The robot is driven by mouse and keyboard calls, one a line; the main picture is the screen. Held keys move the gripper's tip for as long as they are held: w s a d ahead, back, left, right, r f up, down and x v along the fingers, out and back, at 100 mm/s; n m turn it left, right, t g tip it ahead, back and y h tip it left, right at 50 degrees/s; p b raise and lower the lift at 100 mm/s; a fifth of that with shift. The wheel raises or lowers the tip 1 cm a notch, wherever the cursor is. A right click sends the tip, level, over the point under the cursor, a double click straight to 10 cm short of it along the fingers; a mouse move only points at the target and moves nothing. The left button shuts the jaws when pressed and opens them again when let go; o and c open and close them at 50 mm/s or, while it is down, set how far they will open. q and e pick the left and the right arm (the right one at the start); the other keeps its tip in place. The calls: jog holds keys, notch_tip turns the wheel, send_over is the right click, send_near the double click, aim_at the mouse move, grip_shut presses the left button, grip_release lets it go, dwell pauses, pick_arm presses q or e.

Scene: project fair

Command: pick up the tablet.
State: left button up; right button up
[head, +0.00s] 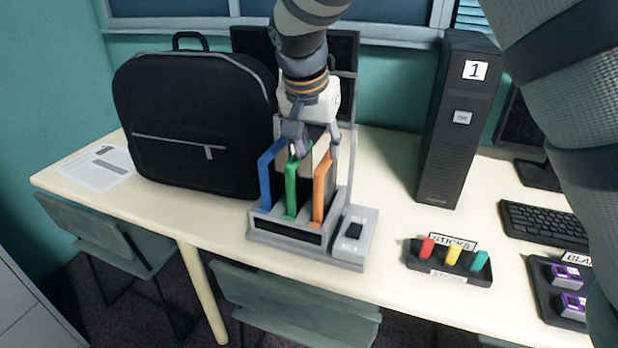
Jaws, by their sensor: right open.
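My right gripper (314,146) reaches down from the top over a grey dock (286,237) on the table. Its fingers are apart, at the top of the upright blue (265,180), green (291,190) and orange (321,190) slabs standing in the dock. I cannot tell whether the fingers touch any slab. No separate tablet can be clearly made out; whether one stands among the slabs is unclear, as the gripper covers part of the dock. My left gripper is not in view.
A black backpack (190,125) stands close left of the dock, a monitor behind it. A black computer tower (458,130) stands back right. A tray of coloured sticks (447,268), a keyboard (545,222) and a purple-item tray (540,290) lie right. Chairs (300,305) are in front.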

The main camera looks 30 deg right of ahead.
aim_at(323, 163)
jog(key=f, duration=0.1)
jog(key=d+f, duration=0.1)
jog(key=f, duration=0.3)
jog(key=shift+d, duration=0.25)
jog(key=b+x, duration=0.1)
jog(key=x, duration=0.5)
jog(key=shift+w+f, duration=0.1)
jog(key=shift+f, duration=0.1)
jog(key=shift+w+d, duration=0.1)
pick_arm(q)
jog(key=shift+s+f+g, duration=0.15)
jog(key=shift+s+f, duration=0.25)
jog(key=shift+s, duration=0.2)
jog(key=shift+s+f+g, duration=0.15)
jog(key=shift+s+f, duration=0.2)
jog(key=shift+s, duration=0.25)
pick_arm(e)
jog(key=shift+r, duration=0.1)
grip_shut()
